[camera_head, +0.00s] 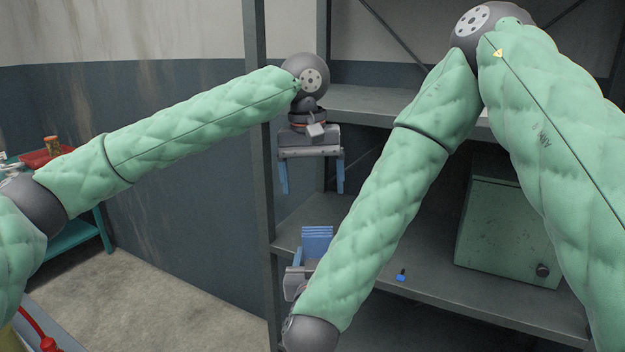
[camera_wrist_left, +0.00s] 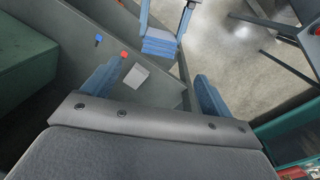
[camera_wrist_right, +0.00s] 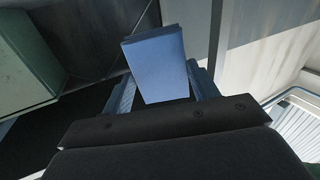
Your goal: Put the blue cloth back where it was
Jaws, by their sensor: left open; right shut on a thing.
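The blue cloth (camera_head: 317,238) is a folded, layered block near the left end of the middle shelf (camera_head: 450,292). My right gripper (camera_head: 308,266) is shut on it, partly hidden behind my right forearm. The right wrist view shows the cloth (camera_wrist_right: 158,62) between the fingers, standing out past their tips. The left wrist view shows the cloth (camera_wrist_left: 160,42) close to the shelf edge; I cannot tell whether it touches the shelf. My left gripper (camera_head: 312,178) is open and empty, pointing down above the cloth, beside the shelf post.
A green metal box (camera_head: 505,235) stands on the right of the middle shelf. A small blue-and-black item (camera_head: 401,275) lies left of it. In the left wrist view, a small red item (camera_wrist_left: 124,54) and a pale block (camera_wrist_left: 135,76) show. A grey post (camera_head: 258,130) bounds the shelf's left.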

